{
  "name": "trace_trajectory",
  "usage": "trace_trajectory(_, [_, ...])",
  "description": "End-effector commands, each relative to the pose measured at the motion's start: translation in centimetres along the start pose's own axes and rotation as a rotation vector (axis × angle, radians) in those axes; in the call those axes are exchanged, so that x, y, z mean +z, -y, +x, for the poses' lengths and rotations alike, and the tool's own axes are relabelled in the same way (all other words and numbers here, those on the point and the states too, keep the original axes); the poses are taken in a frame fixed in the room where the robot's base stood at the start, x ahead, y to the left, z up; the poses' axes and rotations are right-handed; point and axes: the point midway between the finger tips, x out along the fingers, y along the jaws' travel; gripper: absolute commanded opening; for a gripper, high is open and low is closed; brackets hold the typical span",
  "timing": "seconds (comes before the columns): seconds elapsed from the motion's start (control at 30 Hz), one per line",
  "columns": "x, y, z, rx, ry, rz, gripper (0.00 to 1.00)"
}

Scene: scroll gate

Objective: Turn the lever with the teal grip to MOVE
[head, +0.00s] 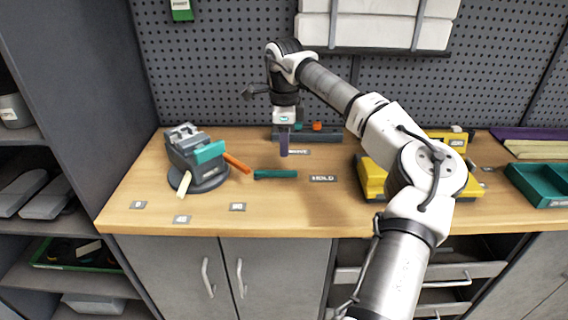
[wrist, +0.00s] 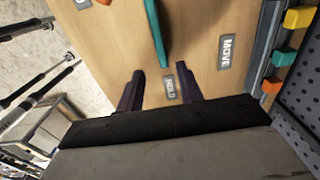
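A teal bar (head: 275,174), the lever's teal grip, lies over the bench with its right end towards the HOLD label (head: 323,179). In the wrist view the teal bar (wrist: 157,32) runs down from the top edge, its near end beside the HOLD label (wrist: 170,88). The MOVE label (head: 299,152) is farther back; it also shows in the wrist view (wrist: 226,52). My gripper (head: 284,152) points down above and behind the bar, apart from it. In the wrist view its two dark fingers (wrist: 159,84) stand apart with nothing between them. The lever's pivot is not clear.
A grey device (head: 196,165) with teal, orange and cream arms stands at left. A grey rail (head: 322,134) with coloured blocks lies behind my gripper. A yellow device (head: 372,180) is to the right, beside a teal tray (head: 540,185). The front of the bench is mostly clear.

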Motion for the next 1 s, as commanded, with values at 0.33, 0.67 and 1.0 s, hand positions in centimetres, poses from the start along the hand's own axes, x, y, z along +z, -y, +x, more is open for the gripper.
trace_trajectory(0.33, [0.0,0.0,6.4,0.002,0.001,-0.001,0.36])
trace_trajectory(0.67, [0.0,0.0,8.1,-0.001,0.000,0.000,0.36])
trace_trajectory(1.0, [0.1,0.0,8.1,0.000,0.001,-0.001,0.13])
